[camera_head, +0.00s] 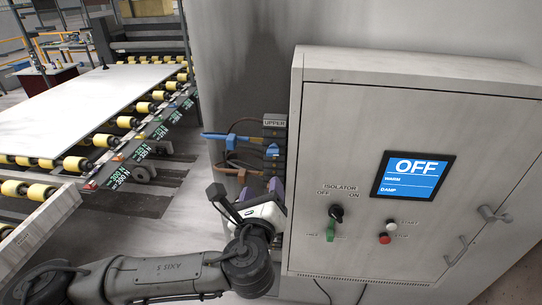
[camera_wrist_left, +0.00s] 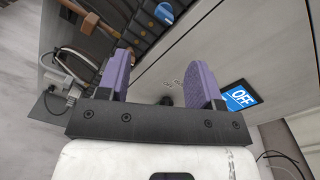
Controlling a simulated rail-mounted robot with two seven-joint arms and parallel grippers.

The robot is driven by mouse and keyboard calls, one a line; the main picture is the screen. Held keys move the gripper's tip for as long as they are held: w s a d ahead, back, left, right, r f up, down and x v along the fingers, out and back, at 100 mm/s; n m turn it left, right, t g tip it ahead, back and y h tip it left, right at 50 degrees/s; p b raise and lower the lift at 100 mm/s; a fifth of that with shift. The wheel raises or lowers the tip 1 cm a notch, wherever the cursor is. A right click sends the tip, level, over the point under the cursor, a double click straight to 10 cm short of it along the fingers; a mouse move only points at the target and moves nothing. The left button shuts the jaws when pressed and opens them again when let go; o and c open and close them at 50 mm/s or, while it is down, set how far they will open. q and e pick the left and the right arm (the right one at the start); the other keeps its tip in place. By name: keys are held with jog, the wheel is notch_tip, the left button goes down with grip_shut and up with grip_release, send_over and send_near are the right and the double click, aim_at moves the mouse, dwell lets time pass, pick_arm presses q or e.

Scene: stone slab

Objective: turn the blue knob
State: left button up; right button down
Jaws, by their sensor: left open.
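A small blue knob (camera_head: 272,150) shows on the dark strip under the UPPER label, at the left side of the grey cabinet. In the left wrist view a round blue knob (camera_wrist_left: 163,13) sits on the dark strip at the top, beyond the fingers. My left gripper (camera_head: 262,190) is below the knob in the head view, beside the cabinet's left edge. Its purple fingers are apart, with nothing seen between them in the left wrist view (camera_wrist_left: 162,75). The gripper is not touching the knob. My right gripper is not in view.
The cabinet door (camera_head: 440,130) carries a blue OFF screen (camera_head: 413,176), a black isolator switch (camera_head: 336,213) and a red button (camera_head: 385,238). A blue-handled lever (camera_head: 228,138) sticks out left of the strip. A roller conveyor (camera_head: 140,122) with a white slab stands at left.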

aim_at(272, 154)
pick_arm(q)
jog(key=w+m+p, duration=0.1)
jog(key=w, duration=0.3)
jog(key=w+d+m+p, duration=0.1)
jog(key=w+m+p, duration=0.1)
jog(key=w, duration=0.2)
jog(key=w+d+m+p, duration=0.1)
jog(key=w+m, duration=0.1)
jog(key=w, duration=0.2)
jog(key=shift+w+r+h, duration=0.15)
jog(key=shift+r+h, duration=0.05)
jog(key=shift+h, duration=0.1)
jog(key=shift+w+f+p, duration=0.1)
jog(key=shift+w+p, duration=0.35)
jog(key=shift+w, duration=0.25)
jog(key=shift+c, duration=0.2)
jog(key=c, duration=0.9)
